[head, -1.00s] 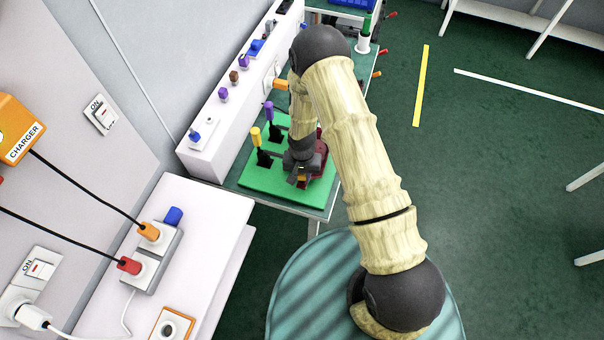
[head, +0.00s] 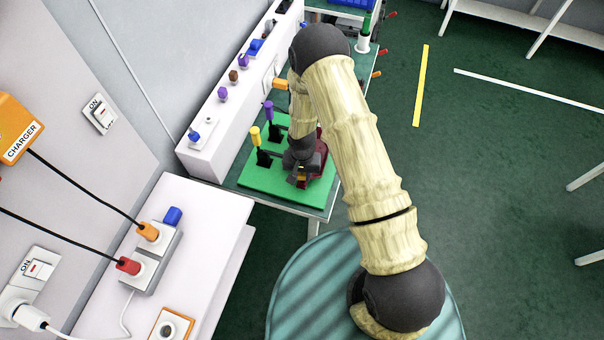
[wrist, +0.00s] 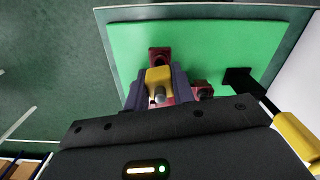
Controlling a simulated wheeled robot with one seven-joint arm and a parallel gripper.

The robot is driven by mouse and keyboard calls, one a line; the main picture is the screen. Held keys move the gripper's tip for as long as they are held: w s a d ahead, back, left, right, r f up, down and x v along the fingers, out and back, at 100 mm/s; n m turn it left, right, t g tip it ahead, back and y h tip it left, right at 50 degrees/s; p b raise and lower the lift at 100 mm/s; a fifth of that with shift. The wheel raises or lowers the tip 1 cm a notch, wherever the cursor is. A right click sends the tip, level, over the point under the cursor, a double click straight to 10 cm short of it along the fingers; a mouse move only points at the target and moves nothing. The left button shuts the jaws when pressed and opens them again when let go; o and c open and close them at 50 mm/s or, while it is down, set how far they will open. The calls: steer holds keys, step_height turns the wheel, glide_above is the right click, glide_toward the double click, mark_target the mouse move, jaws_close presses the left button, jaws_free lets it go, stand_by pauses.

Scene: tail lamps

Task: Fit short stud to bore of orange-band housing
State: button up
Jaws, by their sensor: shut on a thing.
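My gripper (wrist: 157,92) is shut on a small yellow block with a grey round pin (wrist: 159,94), which may be the short stud. In the head view my gripper (head: 303,177) is low over the green board, largely covered by my arm. Dark red housing parts (wrist: 160,55) are on the board just beyond and beside the held piece; another dark red part with a round top (wrist: 203,87) is to the right. The red also shows in the head view (head: 321,163). I see no clear orange band. Whether the pin is in a bore is hidden.
The green board (head: 262,183) lies on a table. A yellow-handled lever (head: 255,137) and a purple-handled lever (head: 269,112) stand on its left side. A white panel with coloured knobs (head: 223,93) runs behind. A white side table (head: 215,215) is at left.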

steer(key=shift+f, duration=0.1)
stand_by(0.3)
steer(key=shift+f+b, duration=0.95)
steer(key=shift+f, duration=0.1)
steer(key=shift+f, duration=0.15)
steer(key=o, duration=1.1)
steer(key=shift+r, duration=0.2)
step_height(320, 180, up, 17)
steer(key=b, duration=0.4)
